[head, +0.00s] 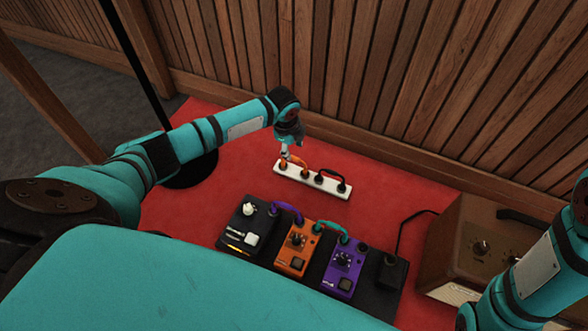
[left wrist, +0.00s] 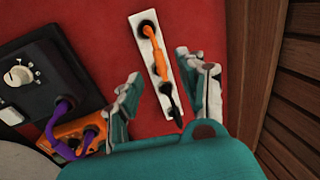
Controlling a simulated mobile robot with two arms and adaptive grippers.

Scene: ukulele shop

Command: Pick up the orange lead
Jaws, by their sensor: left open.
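The orange lead (head: 303,161) is a short looped cable on the white power strip (head: 333,190), at the strip's left end in the head view. In the left wrist view the orange lead (left wrist: 158,62) runs along the white strip (left wrist: 144,17), with dark plug parts near its ends. My left gripper (head: 285,154) is above the strip's left end, at the orange lead. In the left wrist view the left gripper (left wrist: 159,66) has its fingers spread on either side of the lead, with nothing between them clearly held. My right gripper is out of view.
A black pedalboard (head: 318,281) with several pedals lies in front of the strip. A dark lead (head: 332,173) loops on the strip's right part. A brown amplifier (head: 465,235) stands at right. A wooden wall (head: 400,70) rises behind the red mat (head: 405,185).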

